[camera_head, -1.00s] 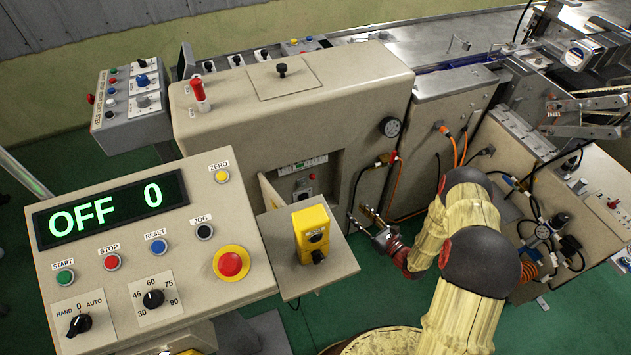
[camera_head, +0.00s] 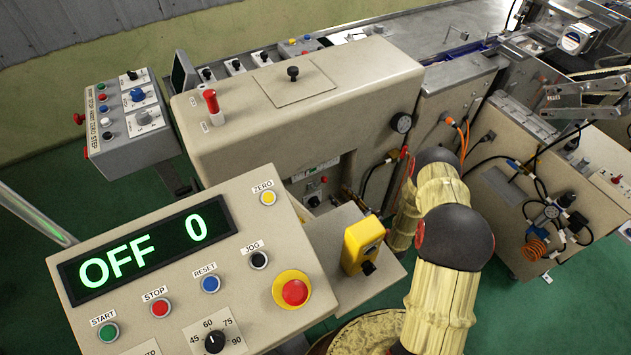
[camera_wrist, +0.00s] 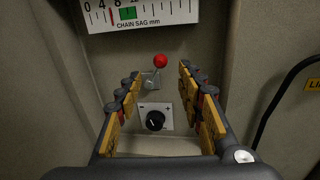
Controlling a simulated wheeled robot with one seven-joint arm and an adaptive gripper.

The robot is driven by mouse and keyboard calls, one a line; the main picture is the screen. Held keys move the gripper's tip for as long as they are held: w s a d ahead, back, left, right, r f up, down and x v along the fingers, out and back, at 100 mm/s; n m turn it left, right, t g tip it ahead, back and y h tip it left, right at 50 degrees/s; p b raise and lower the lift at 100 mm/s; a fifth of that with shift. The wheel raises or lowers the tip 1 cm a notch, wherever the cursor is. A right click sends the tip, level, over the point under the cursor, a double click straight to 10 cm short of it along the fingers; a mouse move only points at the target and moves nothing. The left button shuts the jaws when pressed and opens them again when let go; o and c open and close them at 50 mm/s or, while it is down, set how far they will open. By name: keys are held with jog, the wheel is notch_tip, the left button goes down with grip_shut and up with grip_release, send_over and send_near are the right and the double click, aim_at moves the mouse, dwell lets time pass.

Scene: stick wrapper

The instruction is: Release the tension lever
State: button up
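A small lever with a red ball top (camera_wrist: 161,61) stands on a metal bracket in a recess, in the wrist view. It looks like the tension lever and stands upright. My gripper (camera_wrist: 159,77) is open, its two padded fingers to the left and right of the lever in the picture. I see nothing between the fingers that they grip, and cannot tell how far the tips are from the lever. The lever's red ball also shows small in the head view (camera_head: 324,180).
A chain sag scale (camera_wrist: 138,14) is above the lever, and a black knob (camera_wrist: 155,120) below it. The recess walls are close on both sides. A yellow switch box (camera_head: 362,246) and the control panel (camera_head: 240,265), reading OFF 0, stand in front of the machine.

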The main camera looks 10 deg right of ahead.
aim_at(319, 184)
jog(key=b+x, duration=0.2)
jog(key=x, duration=0.5)
jog(key=shift+w, duration=0.25)
jog(key=shift+a, duration=0.1)
jog(key=c, duration=0.4)
grip_shut()
